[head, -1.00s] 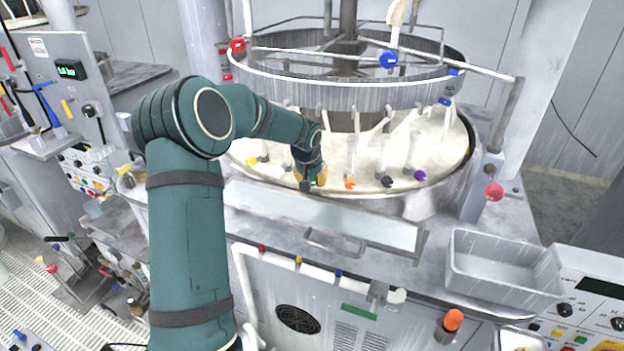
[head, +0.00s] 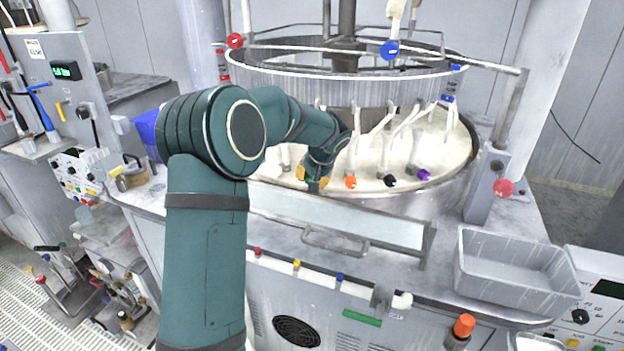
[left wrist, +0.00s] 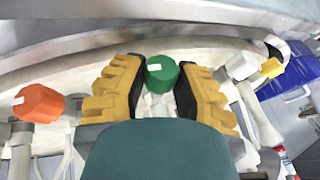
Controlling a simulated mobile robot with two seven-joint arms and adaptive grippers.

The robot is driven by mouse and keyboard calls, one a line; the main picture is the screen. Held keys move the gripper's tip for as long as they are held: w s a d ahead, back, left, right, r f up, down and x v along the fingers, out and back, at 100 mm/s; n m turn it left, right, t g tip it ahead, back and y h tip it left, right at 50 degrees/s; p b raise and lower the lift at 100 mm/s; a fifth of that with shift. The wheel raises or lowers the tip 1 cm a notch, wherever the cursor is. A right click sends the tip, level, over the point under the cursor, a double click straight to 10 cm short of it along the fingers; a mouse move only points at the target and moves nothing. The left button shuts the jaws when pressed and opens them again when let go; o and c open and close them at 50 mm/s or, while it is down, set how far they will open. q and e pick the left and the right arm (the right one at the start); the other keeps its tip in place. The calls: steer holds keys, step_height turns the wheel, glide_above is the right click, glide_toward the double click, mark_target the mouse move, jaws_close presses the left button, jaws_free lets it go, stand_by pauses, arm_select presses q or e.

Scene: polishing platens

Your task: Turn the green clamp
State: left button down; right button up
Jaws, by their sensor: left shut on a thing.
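The green clamp (left wrist: 161,74) has a knob with a white mark and sits between the yellow fingers of my left gripper (left wrist: 158,88) in the left wrist view. The gripper is shut on it. In the head view my left gripper (head: 314,178) is at the front rim of the round polishing basin (head: 425,200), and it hides the green clamp there. My right gripper is not in view.
Right of my left gripper in the head view are an orange clamp (head: 350,183), a black clamp (head: 389,181) and a purple clamp (head: 423,175). A yellow clamp (left wrist: 272,68) shows in the left wrist view. A grey bin (head: 515,272) stands front right.

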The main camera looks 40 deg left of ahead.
arm_select(q)
steer(key=c, duration=0.7)
jaws_free()
steer(key=shift+f, duration=0.15)
steer(key=shift+o, duration=0.2)
steer(key=shift+s+d+r, duration=0.1)
steer(key=shift+d+r, duration=0.15)
steer(key=shift+r, duration=0.4)
steer(key=v, duration=1)
steer(key=shift+s+r, duration=0.15)
steer(key=shift+r, duration=0.15)
steer(key=shift+d, duration=0.15)
